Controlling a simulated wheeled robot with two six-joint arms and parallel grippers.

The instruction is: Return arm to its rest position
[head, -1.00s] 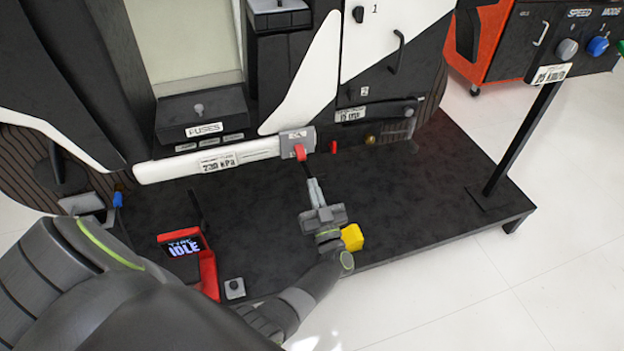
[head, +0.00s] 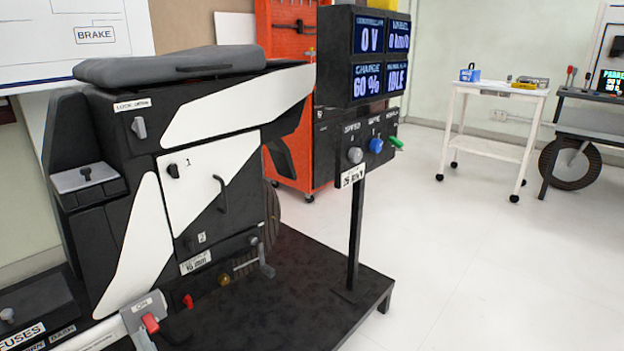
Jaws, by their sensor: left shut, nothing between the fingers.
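Whether the tip touches the lever cannot be told. My right gripper is not in view.
The black and white chassis rig (head: 190,160) stands at left on a black platform (head: 300,275). A display post (head: 355,230) rises from the platform's right side. A white cart (head: 490,88) stands at the back right. The floor between is clear.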

